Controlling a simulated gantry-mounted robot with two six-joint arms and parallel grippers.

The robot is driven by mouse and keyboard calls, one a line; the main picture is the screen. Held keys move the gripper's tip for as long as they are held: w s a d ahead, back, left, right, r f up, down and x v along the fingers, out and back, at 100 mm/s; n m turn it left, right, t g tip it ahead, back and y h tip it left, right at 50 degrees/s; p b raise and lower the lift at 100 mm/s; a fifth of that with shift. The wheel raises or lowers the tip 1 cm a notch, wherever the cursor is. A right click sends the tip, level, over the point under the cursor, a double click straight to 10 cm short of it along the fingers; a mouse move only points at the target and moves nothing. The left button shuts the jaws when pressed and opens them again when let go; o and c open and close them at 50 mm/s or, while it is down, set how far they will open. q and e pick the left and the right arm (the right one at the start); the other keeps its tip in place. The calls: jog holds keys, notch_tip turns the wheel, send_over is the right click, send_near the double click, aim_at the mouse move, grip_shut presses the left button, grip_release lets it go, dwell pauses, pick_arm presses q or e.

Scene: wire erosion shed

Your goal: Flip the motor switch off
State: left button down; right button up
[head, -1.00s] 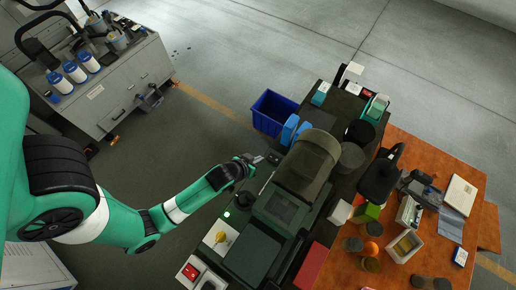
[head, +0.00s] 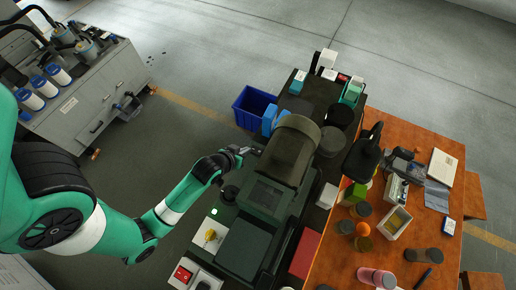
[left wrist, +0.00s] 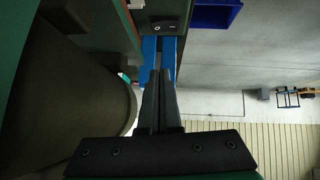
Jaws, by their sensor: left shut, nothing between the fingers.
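A dark rocker switch with a white O and a dash (left wrist: 165,26) shows at the top of the left wrist view, on the side of the machine. I cannot tell for sure that it is the motor switch. My left gripper (head: 250,151) is shut and empty, beside the dark green machine (head: 285,155). In the left wrist view its closed fingers (left wrist: 160,73) point up toward the marked switch, with their tips a little short of it in the picture. Contact cannot be told. In the head view the gripper covers that spot. My right gripper is not in view.
A red switch (head: 183,273) sits on a white plate at the bench's near end. A cluttered orange table (head: 340,255) is at right. The floor left of the bench is clear.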

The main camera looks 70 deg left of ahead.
pick_arm(q)
jog(key=b, duration=0.2)
send_over(260, 151)
jog(key=s, duration=0.2)
notch_tip(260, 151, down, 7)
jog(key=shift+w+f, duration=0.15)
jog(key=shift+d+f, duration=0.2)
jog(key=shift+f, duration=1.5)
jog(key=shift+f+b, duration=0.1)
jog(key=shift+b, duration=0.2)
jog(key=shift+w+d+f+b, duration=0.1)
jog(key=shift+d+f+b, duration=0.05)
jog(key=shift+f+b, duration=0.35)
jog(key=shift+d+r+p, duration=0.1)
jog(key=shift+r+p, duration=0.15)
jog(key=shift+p, duration=0.05)
